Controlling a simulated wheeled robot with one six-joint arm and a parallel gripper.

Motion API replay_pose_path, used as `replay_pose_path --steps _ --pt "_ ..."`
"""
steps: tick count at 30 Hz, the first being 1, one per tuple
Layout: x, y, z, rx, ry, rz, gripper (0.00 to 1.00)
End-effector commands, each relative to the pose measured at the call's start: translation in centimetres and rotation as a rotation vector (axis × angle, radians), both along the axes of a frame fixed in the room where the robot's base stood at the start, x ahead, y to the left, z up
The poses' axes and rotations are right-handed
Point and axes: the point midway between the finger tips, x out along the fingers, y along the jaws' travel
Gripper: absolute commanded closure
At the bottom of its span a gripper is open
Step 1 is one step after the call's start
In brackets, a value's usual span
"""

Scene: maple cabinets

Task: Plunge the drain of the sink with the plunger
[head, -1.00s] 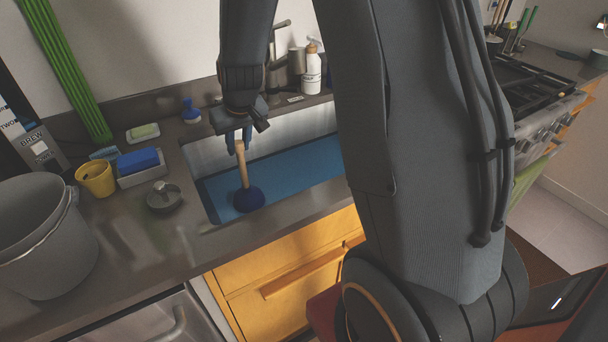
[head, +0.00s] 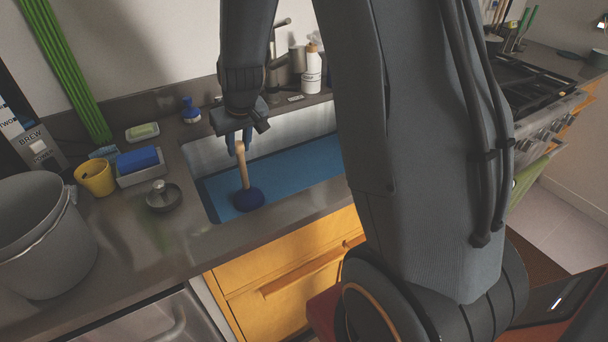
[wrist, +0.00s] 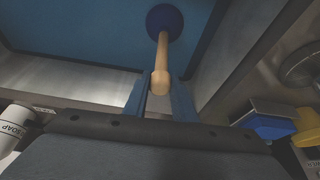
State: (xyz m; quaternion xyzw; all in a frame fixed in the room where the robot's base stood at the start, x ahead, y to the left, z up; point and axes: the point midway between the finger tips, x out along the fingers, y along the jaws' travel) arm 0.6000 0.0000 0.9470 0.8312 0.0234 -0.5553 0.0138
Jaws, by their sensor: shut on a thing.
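The plunger has a wooden handle (head: 243,165) and a dark blue cup (head: 248,199). It stands nearly upright, slightly tilted, over the blue floor of the sink (head: 290,173), near the sink's left front corner. My gripper (head: 238,143) is shut on the top of the handle, pointing down into the sink. In the wrist view the blue fingers (wrist: 162,95) flank the handle's end, and the cup (wrist: 164,20) lies beyond it against the blue floor. The drain is not visible. I cannot tell whether the cup touches the floor.
Left of the sink are a sink strainer (head: 163,196), a sponge holder with a blue sponge (head: 138,160), a yellow cup (head: 95,177) and a grey bucket (head: 45,235). A soap bottle (head: 312,70) and the faucet (head: 277,58) stand behind. My arm hides the sink's right side.

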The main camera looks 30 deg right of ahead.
Motion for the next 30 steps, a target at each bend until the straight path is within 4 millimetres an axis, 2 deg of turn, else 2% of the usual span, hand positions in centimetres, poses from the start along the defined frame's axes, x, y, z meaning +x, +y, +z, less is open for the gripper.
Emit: replay_pose_path --steps 30 --pt "0.03 -0.01 -0.9 0.0 -0.001 0.0 1.0"
